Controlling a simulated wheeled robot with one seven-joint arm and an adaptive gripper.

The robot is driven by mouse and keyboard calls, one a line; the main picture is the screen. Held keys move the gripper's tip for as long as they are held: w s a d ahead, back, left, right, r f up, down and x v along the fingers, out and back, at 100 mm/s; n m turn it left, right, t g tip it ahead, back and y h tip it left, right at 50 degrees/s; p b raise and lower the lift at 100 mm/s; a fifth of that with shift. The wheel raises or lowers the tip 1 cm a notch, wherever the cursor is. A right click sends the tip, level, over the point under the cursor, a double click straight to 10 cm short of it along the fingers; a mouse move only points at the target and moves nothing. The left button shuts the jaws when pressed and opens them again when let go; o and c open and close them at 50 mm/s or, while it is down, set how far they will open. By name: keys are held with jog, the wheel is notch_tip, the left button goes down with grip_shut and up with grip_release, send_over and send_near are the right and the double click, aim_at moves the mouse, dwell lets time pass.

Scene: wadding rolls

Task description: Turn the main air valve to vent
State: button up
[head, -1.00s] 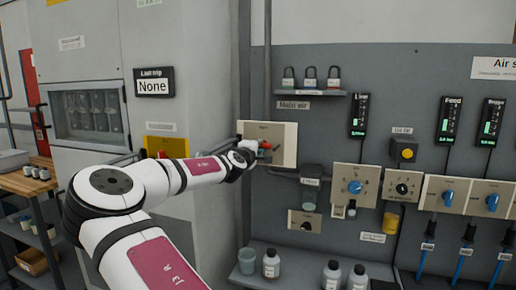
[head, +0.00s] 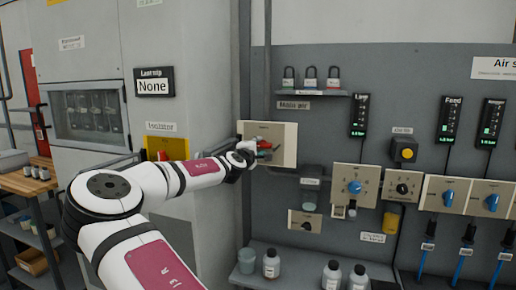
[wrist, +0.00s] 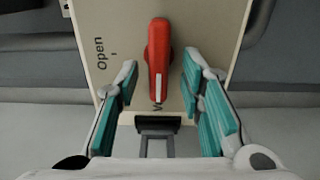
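The main air valve is a red lever handle (wrist: 158,62) on a beige plate (wrist: 200,25) in the wrist view. The plate reads "Open" at the picture's left. The handle's narrow end points down the picture, toward a partly hidden label starting with "V". My gripper (wrist: 160,92) is open, with one teal-padded finger on each side of the handle and visible gaps to it. In the head view, my gripper (head: 252,152) is at the valve plate (head: 285,138), under the "Main air" sign (head: 294,105), and partly covers the red handle (head: 265,146).
A shelf with several padlocks (head: 310,92) is above the plate. Below and to the right are a small knob panel (head: 305,220) and a blue-knob panel (head: 355,178). A yellow panel (head: 167,148) is on the cabinet behind my arm. Bottles (head: 271,264) stand on the low ledge.

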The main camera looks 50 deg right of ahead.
jog(key=v, duration=1.2)
dwell(0.4)
